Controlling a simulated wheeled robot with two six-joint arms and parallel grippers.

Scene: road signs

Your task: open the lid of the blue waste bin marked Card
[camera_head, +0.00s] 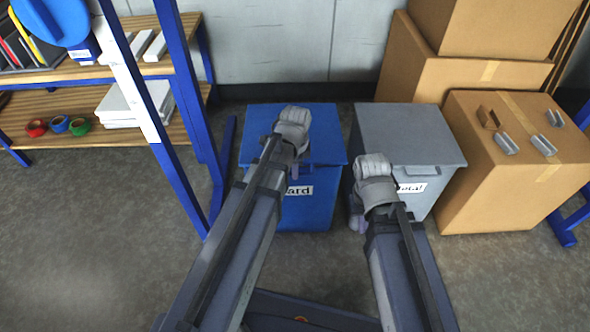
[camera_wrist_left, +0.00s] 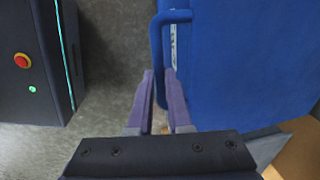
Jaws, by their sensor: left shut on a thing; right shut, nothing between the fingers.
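The blue waste bin (camera_head: 315,210) stands on the floor in the middle of the head view. Its white label reads "ard", the first letter hidden by my left arm. Its blue lid (camera_head: 262,122) lies flat and looks closed. My left gripper (camera_head: 296,172) is at the lid's front edge. In the left wrist view its fingers (camera_wrist_left: 160,80) are shut on the blue lid handle (camera_wrist_left: 156,45), beside the lid's surface (camera_wrist_left: 250,60). My right gripper (camera_head: 358,220) is shut and empty, in front of the grey bin.
The grey bin (camera_head: 410,140), its label partly covered, stands just right of the blue one. Cardboard boxes (camera_head: 480,190) are stacked further right. A wooden shelf (camera_head: 60,130) with blue posts stands at left. A wall (camera_head: 300,40) is close behind the bins.

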